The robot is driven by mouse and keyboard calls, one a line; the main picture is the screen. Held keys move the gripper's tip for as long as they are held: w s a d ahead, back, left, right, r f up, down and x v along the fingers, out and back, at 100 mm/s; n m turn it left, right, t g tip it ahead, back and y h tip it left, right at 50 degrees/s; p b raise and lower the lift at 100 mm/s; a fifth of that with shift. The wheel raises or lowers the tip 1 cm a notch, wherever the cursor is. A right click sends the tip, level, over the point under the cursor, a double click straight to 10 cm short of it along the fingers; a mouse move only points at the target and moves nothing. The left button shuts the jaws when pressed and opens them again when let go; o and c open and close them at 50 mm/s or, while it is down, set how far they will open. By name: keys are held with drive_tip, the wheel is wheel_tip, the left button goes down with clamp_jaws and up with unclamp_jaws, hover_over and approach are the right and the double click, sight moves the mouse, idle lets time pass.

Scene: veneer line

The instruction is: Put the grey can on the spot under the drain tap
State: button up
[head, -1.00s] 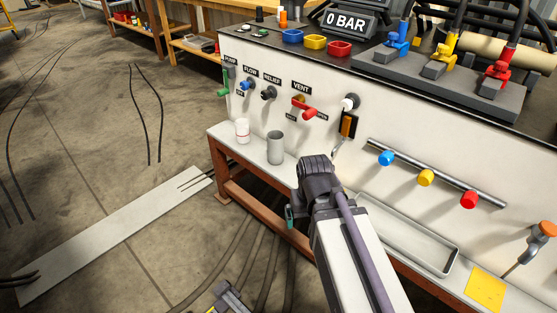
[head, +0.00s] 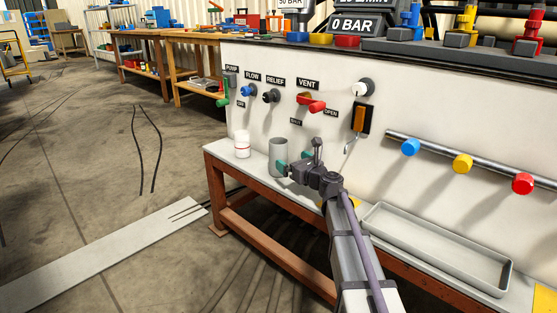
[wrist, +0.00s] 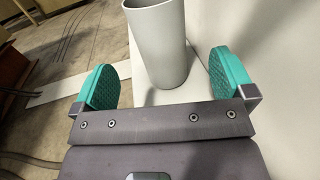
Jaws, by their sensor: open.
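The grey can (head: 278,157) stands upright on the pale bench below the white panel. My gripper (head: 294,161) is open at the can, with teal finger pads either side of its near part. In the wrist view the can (wrist: 158,45) rises between and just beyond the two spread fingers (wrist: 166,80), with gaps on both sides. The drain tap (head: 361,119) has an orange handle, and its thin spout hangs down from the panel, right of the can. A yellow patch (head: 354,203) shows on the bench below the spout, partly hidden by my arm.
A white tub with a red band (head: 242,145) stands left of the can, near the bench end. A long shallow tray (head: 440,246) lies to the right. Blue, yellow and red knobs (head: 462,164) sit on a rail. A red vent handle (head: 316,105) juts from the panel.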

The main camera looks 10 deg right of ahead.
sight(278, 141)
drive_tip(key=x, duration=0.8)
drive_tip(key=shift+w+a, duration=0.15)
drive_tip(key=shift+w, duration=0.15)
drive_tip(key=c, duration=1.1)
drive_tip(key=shift+s+r, duration=0.1)
drive_tip(key=shift+r, duration=0.05)
drive_tip(key=shift+a+r+p, duration=0.1)
drive_tip(key=shift+r+p, duration=0.2)
drive_tip(key=shift+p, duration=0.2)
wheel_tip(278, 141, up, 7)
drive_tip(key=p, duration=0.6)
drive_tip(key=shift+s+f, duration=0.1)
drive_tip(key=shift+f, duration=0.15)
drive_tip(key=s+a, duration=1.1)
drive_tip(key=a, duration=0.5)
drive_tip(key=shift+s, duration=0.25)
